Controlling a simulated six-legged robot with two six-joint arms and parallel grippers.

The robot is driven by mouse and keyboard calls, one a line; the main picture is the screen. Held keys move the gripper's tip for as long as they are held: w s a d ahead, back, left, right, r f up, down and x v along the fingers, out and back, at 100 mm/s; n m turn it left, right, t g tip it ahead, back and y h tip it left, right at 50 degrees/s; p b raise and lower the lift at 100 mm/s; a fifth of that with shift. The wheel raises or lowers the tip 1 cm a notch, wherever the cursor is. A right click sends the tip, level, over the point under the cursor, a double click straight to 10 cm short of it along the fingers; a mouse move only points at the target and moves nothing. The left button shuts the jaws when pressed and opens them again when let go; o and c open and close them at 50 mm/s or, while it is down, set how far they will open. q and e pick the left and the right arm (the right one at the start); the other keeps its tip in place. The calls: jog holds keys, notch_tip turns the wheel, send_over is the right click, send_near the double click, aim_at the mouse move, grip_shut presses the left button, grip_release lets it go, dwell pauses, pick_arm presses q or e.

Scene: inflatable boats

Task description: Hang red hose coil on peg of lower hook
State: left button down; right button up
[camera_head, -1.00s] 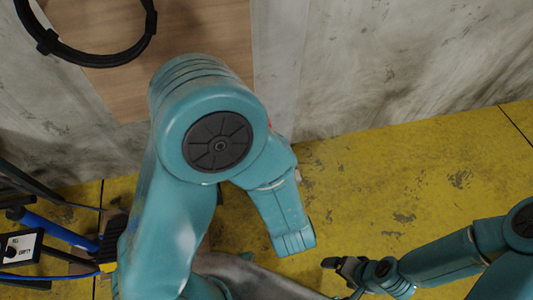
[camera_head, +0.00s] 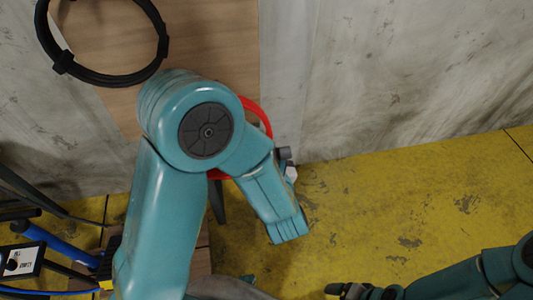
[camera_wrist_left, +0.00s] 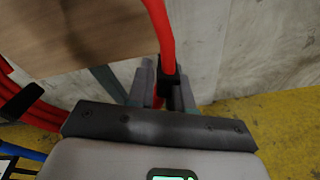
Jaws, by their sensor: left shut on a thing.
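The red hose coil (camera_head: 262,112) shows in the head view as a red arc behind my left arm, in front of the wooden board; most of it is hidden. In the left wrist view, a red strand of the coil (camera_wrist_left: 160,30) runs down into my left gripper (camera_wrist_left: 165,92), which is shut on it. More red strands with a black band show at that view's left edge. My right gripper (camera_head: 348,289) is at the bottom of the head view, partly cut off; its jaw state is unclear. I cannot make out the lower hook or its peg.
A black hose coil (camera_head: 101,80) hangs at the upper left against the wooden board (camera_head: 205,45). A blue-handled pump with a gauge (camera_head: 22,262) stands at the lower left. The yellow floor (camera_head: 400,200) on the right is mostly clear below the grey wall.

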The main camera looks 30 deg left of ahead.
pick_arm(q)
jog(key=f+b+x, duration=0.2)
jog(key=b+x, duration=0.1)
jog(key=x, duration=0.5)
dwell(0.9)
jog(key=shift+s+d+f, duration=0.15)
dwell(0.4)
jog(key=c, duration=0.9)
grip_release()
jog(key=shift+c, duration=0.2)
